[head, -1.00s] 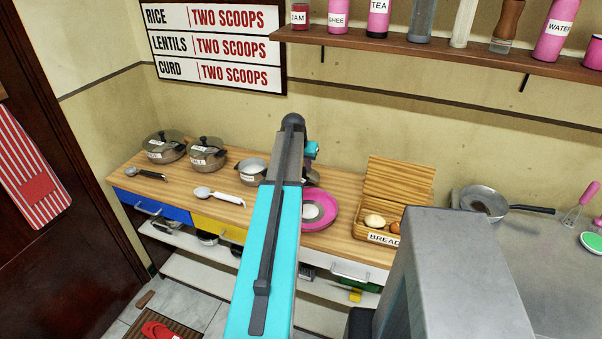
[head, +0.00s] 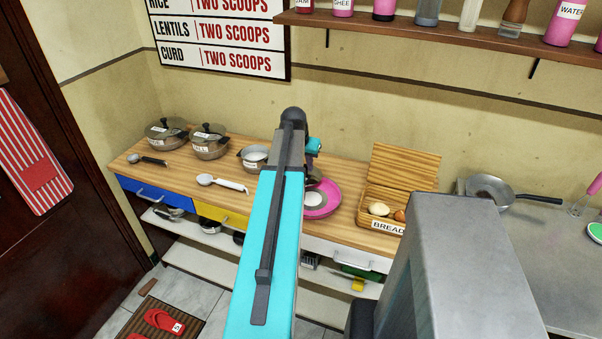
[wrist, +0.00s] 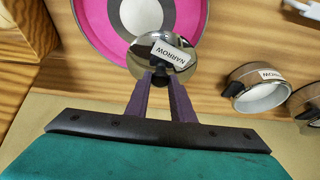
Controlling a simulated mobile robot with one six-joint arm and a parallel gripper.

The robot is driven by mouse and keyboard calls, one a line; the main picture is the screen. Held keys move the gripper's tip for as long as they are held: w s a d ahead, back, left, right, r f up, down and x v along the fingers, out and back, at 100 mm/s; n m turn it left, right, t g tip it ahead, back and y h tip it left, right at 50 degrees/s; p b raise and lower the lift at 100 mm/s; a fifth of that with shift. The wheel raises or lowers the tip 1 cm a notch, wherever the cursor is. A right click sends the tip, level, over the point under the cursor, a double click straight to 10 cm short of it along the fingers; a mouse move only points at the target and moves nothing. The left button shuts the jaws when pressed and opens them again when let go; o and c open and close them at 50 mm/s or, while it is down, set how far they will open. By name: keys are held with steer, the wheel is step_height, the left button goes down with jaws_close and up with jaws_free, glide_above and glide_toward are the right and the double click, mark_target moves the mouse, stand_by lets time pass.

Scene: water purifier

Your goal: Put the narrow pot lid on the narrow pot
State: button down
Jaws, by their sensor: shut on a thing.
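The narrow pot lid (wrist: 162,55) is a small shiny round lid with a white NARROW label and a dark knob. In the wrist view my gripper (wrist: 160,80) is shut on it at the knob, over the edge of the pink plate (wrist: 95,25). The narrow pot (wrist: 262,92) is a small metal pot with a dark handle and a NARROW label. It stands open on the wooden counter to the right of the lid, apart from it. In the head view the pot (head: 255,157) shows left of my arm, which hides my gripper and most of the lid.
Another pot (wrist: 305,105) is cut off at the wrist view's right edge. A bread box (head: 388,210) and a pan (head: 490,190) are to the right.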

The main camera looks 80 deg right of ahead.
stand_by(0.4)
steer(key=shift+w+r, duration=0.1)
steer(key=shift+w, duration=0.35)
steer(key=w+a+r+n+t, duration=0.15)
steer(key=w+a, duration=0.35)
steer(key=w, duration=0.7)
steer(key=w+a+r+n, duration=0.25)
steer(key=w+a, duration=0.25)
steer(key=w, duration=0.6)
steer(key=w+a+r+n+t, duration=0.1)
steer(key=w+a+r+n, duration=0.3)
steer(key=w, duration=0.8)
steer(key=w+a+r+n+t+y, duration=0.1)
steer(key=w+a+n, duration=0.1)
steer(key=w+a, duration=0.75)
steer(key=w+a+n+t+y, duration=0.1)
steer(key=w+a+n, duration=0.1)
steer(key=w+a, duration=0.75)
steer(key=w+a+r+n, duration=0.1)
steer(key=a+r+n, duration=0.1)
steer(key=a, duration=1.1)
steer(key=w+a+r+n+y, duration=0.1)
steer(key=w+a+n, duration=0.1)
steer(key=a, duration=1.2)
steer(key=w+a+r+n+y, duration=0.1)
steer(key=a+n, duration=0.3)
steer(key=a, duration=0.9)
steer(key=shift+w+a+r+t, duration=0.25)
steer(key=shift+w+r+t, duration=0.2)
steer(key=shift+w+r, duration=0.3)
